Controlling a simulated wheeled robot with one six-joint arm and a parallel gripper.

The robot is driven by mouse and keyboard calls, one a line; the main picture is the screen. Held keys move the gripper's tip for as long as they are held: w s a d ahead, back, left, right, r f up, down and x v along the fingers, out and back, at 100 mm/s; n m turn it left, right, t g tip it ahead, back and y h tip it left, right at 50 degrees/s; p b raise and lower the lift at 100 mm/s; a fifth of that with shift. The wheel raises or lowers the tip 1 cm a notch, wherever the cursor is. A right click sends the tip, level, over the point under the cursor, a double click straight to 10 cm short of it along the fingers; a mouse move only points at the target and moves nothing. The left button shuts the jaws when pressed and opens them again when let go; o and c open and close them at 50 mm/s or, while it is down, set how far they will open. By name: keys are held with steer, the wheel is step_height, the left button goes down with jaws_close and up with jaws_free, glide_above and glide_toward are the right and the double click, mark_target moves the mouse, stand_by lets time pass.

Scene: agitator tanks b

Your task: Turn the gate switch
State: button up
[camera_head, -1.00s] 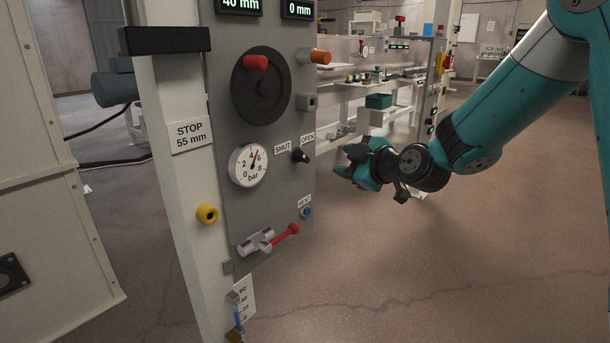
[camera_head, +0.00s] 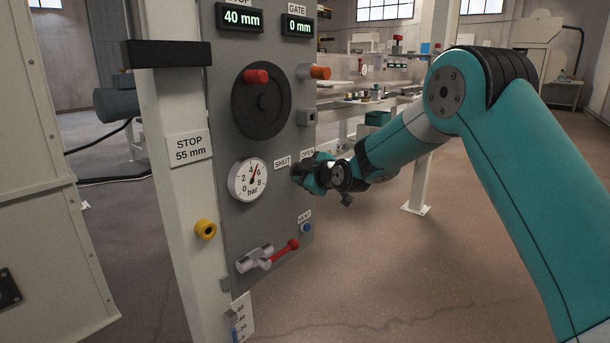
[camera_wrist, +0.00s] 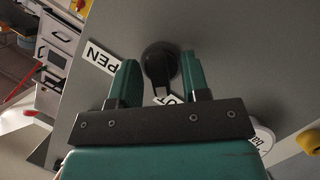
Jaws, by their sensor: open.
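The gate switch (camera_wrist: 159,66) is a black rotary knob on the grey panel (camera_head: 240,215), between the SHUT label (camera_head: 283,162) and the OPEN label (camera_head: 307,154). In the wrist view the knob sits between the two teal fingers of my gripper (camera_wrist: 156,84), with a finger on either side and a gap visible on both sides. My gripper (camera_head: 301,172) is open and hides most of the knob in the head view. The GATE display (camera_head: 298,26) reads 0 mm and the STOP display (camera_head: 239,18) reads 40 mm.
On the panel are a black handwheel (camera_head: 262,103) with a red knob, a pressure gauge (camera_head: 247,181), a red-handled lever (camera_head: 281,251) and a blue VENT button (camera_head: 306,228). A yellow knob (camera_head: 206,229) is on the white post. Floor to the panel's right is clear.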

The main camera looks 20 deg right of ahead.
steer(key=shift+w, duration=0.1)
steer(key=c, duration=0.6)
steer(key=shift+o, duration=0.2)
steer(key=shift+m+p, duration=0.3)
steer(key=shift+p, duration=0.05)
steer(key=shift+r+m+g+y+p, duration=0.15)
steer(key=shift+m+g+y+p, duration=0.3)
steer(key=shift+m+p, duration=0.3)
steer(key=shift+w+d+m+g+y+p, duration=0.15)
steer(key=shift+m+g+y+p, duration=0.4)
steer(key=shift+m+p, duration=0.6)
steer(key=m+g+y+p, duration=0.1)
steer(key=m, duration=0.1)
steer(key=m+g+y+p, duration=0.1)
steer(key=m+p, duration=0.1)
steer(key=shift+d, duration=0.1)
steer(key=m+y+p, duration=0.2)
steer(key=m, duration=0.2)
steer(key=shift+g+y, duration=0.3)
steer(key=shift+g, duration=0.1)
